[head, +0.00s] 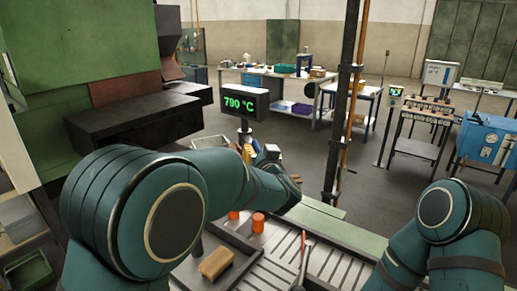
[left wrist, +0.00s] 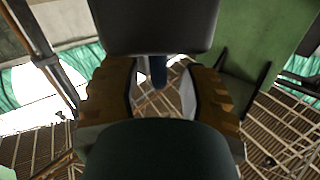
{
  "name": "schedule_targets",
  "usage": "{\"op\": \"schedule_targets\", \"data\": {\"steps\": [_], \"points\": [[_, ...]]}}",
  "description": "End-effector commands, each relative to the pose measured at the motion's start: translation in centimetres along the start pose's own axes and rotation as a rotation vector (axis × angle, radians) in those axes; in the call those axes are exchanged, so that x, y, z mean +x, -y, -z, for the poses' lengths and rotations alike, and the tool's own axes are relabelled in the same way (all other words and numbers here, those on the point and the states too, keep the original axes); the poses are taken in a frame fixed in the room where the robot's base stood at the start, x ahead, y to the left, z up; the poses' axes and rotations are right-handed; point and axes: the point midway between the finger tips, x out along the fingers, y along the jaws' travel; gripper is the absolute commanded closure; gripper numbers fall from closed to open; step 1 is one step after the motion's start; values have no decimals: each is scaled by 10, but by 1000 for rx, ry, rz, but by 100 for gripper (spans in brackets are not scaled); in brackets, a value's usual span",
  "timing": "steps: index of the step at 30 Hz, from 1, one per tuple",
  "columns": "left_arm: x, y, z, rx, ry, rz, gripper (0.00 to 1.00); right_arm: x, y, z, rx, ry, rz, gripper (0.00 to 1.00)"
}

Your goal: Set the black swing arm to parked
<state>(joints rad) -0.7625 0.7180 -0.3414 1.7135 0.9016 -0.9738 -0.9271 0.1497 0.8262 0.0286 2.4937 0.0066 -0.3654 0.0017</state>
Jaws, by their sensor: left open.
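My left arm reaches forward past the display post in the head view. My left gripper (head: 247,154) is small there and partly hidden by my own arm. In the left wrist view its two yellow-brown fingers (left wrist: 160,88) stand apart, open. A dark block (left wrist: 155,25) with a short dark blue peg under it (left wrist: 158,72) shows at and between the fingertips; I cannot tell whether they touch it. I cannot tell for certain which part is the black swing arm. A tall black post (head: 343,100) stands right of the gripper. My right gripper is out of view.
A display reading 790 °C (head: 244,103) stands near the green furnace (head: 90,45) and its dark ledge (head: 135,115). Worktables stand behind; open floor lies right of the post.

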Motion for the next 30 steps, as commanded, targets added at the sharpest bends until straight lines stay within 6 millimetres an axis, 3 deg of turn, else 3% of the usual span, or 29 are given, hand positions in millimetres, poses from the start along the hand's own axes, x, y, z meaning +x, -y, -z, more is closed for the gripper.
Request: {"op": "schedule_targets", "data": {"steps": [6,15,16,19,20,30], "points": [[16,0,0,0,0,0,58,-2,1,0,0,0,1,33],[18,0,0,1,0,-1,58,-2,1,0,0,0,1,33],[18,0,0,1,0,-1,62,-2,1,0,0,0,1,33],[18,0,0,1,0,-1,97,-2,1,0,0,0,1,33],[18,0,0,1,0,-1,100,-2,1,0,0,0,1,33],[18,1,-1,1,0,-6,100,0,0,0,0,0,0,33]]}}
